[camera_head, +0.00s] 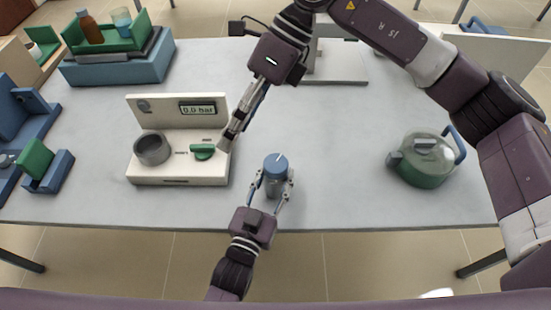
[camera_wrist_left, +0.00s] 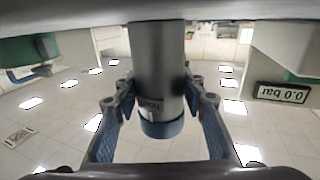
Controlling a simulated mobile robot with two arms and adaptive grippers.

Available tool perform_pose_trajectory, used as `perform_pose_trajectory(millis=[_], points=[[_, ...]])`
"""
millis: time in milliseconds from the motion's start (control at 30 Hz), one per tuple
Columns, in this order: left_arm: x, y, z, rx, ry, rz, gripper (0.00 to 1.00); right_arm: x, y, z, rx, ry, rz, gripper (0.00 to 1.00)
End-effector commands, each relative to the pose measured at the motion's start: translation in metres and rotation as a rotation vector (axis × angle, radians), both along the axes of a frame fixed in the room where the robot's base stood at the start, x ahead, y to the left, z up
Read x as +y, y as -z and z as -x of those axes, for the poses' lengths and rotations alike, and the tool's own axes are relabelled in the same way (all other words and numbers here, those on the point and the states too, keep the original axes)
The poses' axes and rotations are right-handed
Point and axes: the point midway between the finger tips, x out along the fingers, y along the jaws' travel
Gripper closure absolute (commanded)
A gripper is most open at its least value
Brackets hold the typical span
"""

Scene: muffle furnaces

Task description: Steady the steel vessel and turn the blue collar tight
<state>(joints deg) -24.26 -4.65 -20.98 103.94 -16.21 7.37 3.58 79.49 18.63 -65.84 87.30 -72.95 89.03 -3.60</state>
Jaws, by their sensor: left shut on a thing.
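The steel vessel (camera_head: 277,190) stands upright on the table, with the blue collar (camera_head: 276,162) on its top. A white line marks the collar's top face. My left gripper (camera_head: 272,182) is shut on the vessel, one finger on each side below the collar. In the left wrist view, which is upside down, the grey vessel (camera_wrist_left: 158,60) stands between the fingers, with the blue collar (camera_wrist_left: 161,128) at its lower end. My right gripper (camera_head: 226,142) points down beside the green knob of the white station, left of the vessel; its fingers look close together and their gap is unclear.
The white station (camera_head: 178,112) has a grey cup (camera_head: 153,148), a green knob (camera_head: 203,151) and a display reading 0.0 bar. A green kettle-like pot (camera_head: 425,160) stands to the right. Blue and green holders with bottles are at the left. The table between vessel and pot is clear.

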Motion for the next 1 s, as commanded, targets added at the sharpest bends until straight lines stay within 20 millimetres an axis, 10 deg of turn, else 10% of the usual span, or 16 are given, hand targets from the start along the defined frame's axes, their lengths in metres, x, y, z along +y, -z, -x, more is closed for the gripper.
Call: perform_pose_trajectory(millis=[400,1000], points=[[0.000,0.001,0.000,0.001,0.000,0.000,1.00,-0.067,0.024,-0.027,-0.348,-0.143,0.491,0.41],[0.000,0.000,0.000,0.001,0.000,0.001,1.00,-0.069,0.122,-0.027,-0.352,-0.144,0.500,0.41]])
